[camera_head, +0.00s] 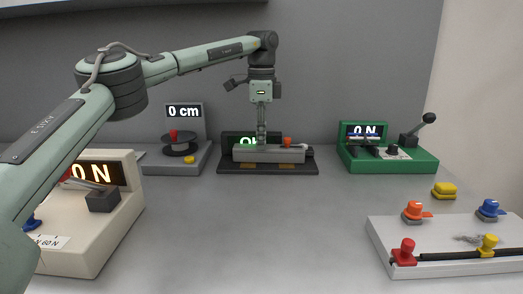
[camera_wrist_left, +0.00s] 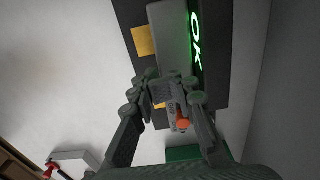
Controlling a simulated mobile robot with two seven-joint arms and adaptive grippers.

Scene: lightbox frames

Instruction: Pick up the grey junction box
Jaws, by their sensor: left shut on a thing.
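The grey junction box (camera_head: 270,153) is a long, low grey block with an orange knob (camera_head: 287,142) on top. It is at or just above a dark base (camera_head: 268,169) whose display glows green; I cannot tell whether there is a gap. In the left wrist view the box (camera_wrist_left: 168,28) runs away between my fingers, beside the lit "OK". My left gripper (camera_head: 262,142) points down over the box's middle and is shut on it; its fingers (camera_wrist_left: 172,92) also show in the wrist view. They hide part of the box. My right gripper is not in view.
A grey "0 cm" device (camera_head: 184,112) stands left of the base, and a green device with a lever (camera_head: 390,160) stands right. A cream device (camera_head: 95,230) is at front left. A white board with coloured knobs (camera_head: 450,225) is at front right. The table's middle is clear.

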